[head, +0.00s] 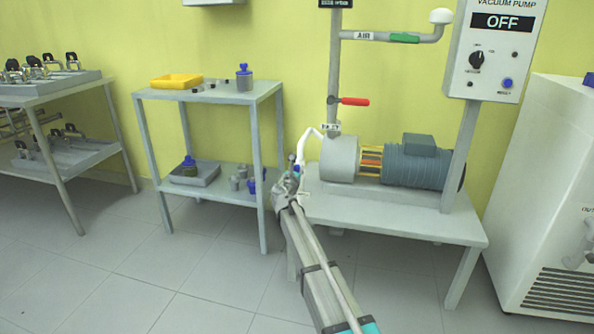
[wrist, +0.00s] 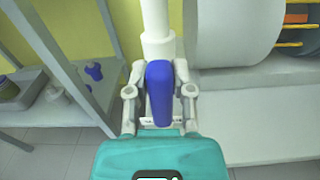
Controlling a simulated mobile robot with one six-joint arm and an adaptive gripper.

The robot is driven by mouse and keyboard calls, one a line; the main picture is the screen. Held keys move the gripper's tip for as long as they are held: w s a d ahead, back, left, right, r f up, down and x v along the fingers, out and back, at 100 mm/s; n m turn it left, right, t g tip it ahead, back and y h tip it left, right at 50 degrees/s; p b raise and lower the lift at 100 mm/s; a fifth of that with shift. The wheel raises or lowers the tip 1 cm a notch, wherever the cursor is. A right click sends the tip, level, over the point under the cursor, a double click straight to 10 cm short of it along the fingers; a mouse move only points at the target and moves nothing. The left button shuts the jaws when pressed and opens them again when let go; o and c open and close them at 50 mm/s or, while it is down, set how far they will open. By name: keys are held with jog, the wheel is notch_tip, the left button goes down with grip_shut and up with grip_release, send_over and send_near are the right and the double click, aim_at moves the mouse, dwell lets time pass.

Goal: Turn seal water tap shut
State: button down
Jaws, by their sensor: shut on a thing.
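The seal water tap has a blue handle (wrist: 159,94) on a white pipe (wrist: 157,32) in the wrist view. My gripper (wrist: 160,92) has a finger on each side of the blue handle and is shut on it. The handle lies roughly in line with the pipe in this view. In the head view my gripper (head: 292,178) is at the left end of the pump bench, and only a little of the blue handle (head: 296,169) shows there. The tap body is mostly hidden by the gripper.
The pump (head: 420,165) stands on a low bench (head: 420,219) right of my gripper. A red-handled valve (head: 354,101) is on the pipe above. The control box (head: 494,60) reads OFF. A two-level shelf (head: 262,100) with small vessels stands close on the left.

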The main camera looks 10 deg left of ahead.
jog(key=shift+d+m, duration=0.1)
jog(key=shift+m, duration=0.2)
jog(key=m, duration=0.2)
jog(key=d+m, duration=0.1)
jog(key=m, duration=0.1)
jog(key=shift+f, duration=0.15)
jog(key=shift+s+d+f+m+b, duration=0.15)
jog(key=shift+f+m+b, duration=0.25)
jog(key=shift+m, duration=1.75)
jog(key=shift+w+d+f+m+b, duration=0.1)
jog(key=shift+d+f+m+b, duration=0.3)
jog(key=shift+m, duration=1.8)
jog(key=shift+s+d+f+m+b, duration=0.1)
jog(key=shift+f+m+b, duration=0.3)
jog(key=shift+m, duration=1.75)
jog(key=shift+c, duration=2.4)
grip_release()
